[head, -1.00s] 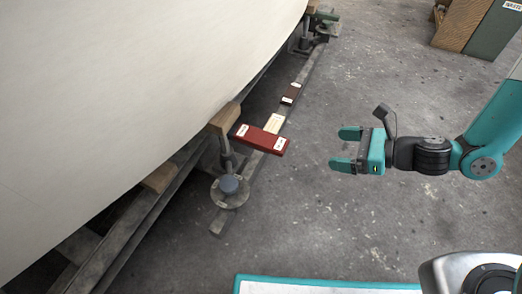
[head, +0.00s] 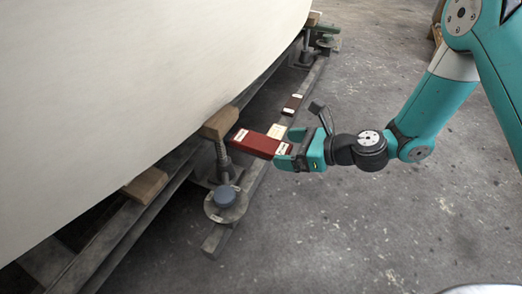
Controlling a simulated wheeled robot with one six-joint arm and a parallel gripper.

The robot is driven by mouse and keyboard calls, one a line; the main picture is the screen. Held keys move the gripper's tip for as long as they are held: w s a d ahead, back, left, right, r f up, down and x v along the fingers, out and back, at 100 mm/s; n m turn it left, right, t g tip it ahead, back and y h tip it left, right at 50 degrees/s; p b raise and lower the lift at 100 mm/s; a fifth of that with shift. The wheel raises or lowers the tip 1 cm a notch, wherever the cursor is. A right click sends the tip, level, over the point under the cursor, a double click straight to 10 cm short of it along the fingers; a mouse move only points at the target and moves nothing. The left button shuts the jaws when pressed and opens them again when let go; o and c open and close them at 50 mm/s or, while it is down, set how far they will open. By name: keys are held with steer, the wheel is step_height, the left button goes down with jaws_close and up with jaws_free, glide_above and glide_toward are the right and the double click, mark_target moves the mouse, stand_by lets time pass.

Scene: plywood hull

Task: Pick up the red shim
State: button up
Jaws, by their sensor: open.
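The red shim (head: 257,143) is a flat red block with white labels at its ends. Its left end is near the wooden block on top of a jack stand, and its right end reaches out toward my gripper. My gripper (head: 286,148) is open, pointing left, with its teal fingertips at the shim's right end. One finger shows beyond the shim and one on the near side. I cannot tell whether the fingers touch it.
The large white hull (head: 130,80) fills the left. A darker labelled piece (head: 292,104) lies on the long rail (head: 251,182). The concrete floor (head: 330,230) at right is clear.

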mark_target(266, 146)
steer(key=b+x, duration=0.1)
steer(key=x, duration=0.1)
steer(key=shift+w+a+f, duration=0.15)
steer(key=shift+a+f, duration=0.05)
steer(key=shift+a, duration=0.05)
steer(key=c, duration=1)
steer(key=shift+c, duration=0.2)
steer(key=shift+r, duration=0.15)
